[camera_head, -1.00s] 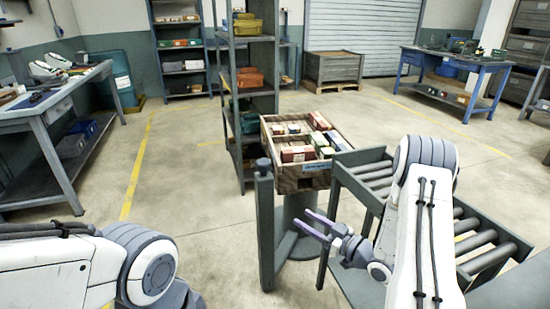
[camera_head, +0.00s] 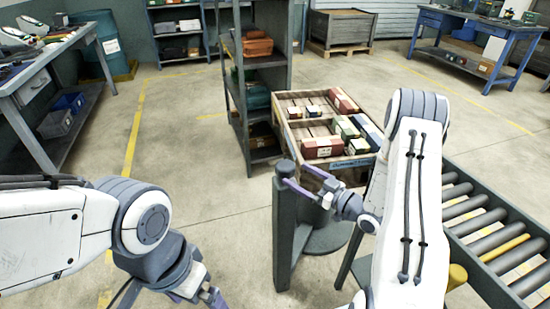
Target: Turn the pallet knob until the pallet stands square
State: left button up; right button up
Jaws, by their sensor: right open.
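The pallet (camera_head: 352,163) is a shallow wooden tray with several small boxes in it, on a round grey stand (camera_head: 330,237). It sits at an angle to the roller conveyor (camera_head: 490,213) on its right. The knob (camera_head: 285,168) appears as a dark cap on top of a grey post (camera_head: 288,235) in front of the pallet's left corner. My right gripper (camera_head: 295,176) is open, its purple fingers pointing left at the knob, one finger low beside it. I cannot tell whether they touch. My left gripper (camera_head: 211,296) is only partly visible at the bottom edge; its jaws are unclear.
A grey shelf rack (camera_head: 262,95) stands behind the pallet to the left. A workbench (camera_head: 50,75) is at far left and another (camera_head: 480,30) at back right. A yellow line (camera_head: 132,150) crosses the open floor at left.

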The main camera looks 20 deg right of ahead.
aim_at(278, 163)
jog(key=x, duration=0.9)
jog(key=shift+w+p, duration=0.15)
jog(key=shift+p, duration=0.15)
jog(key=c, duration=1.3)
jog(key=shift+o, duration=0.2)
jog(key=shift+a+n+g+y+b, duration=0.1)
jog(key=shift+n+g+y+b, duration=0.3)
jog(key=shift+n+g+y, duration=0.4)
jog(key=shift+s+a+n+g+y, duration=0.15)
jog(key=shift+n+g+y, duration=0.2)
jog(key=shift+y, duration=0.2)
jog(key=shift+s+a+n+g+y, duration=0.15)
jog(key=shift+n+g+y, duration=0.15)
jog(key=shift+y, duration=0.25)
jog(key=shift+d, duration=0.1)
jog(key=o, duration=1.3)
jog(key=shift+c, duration=0.2)
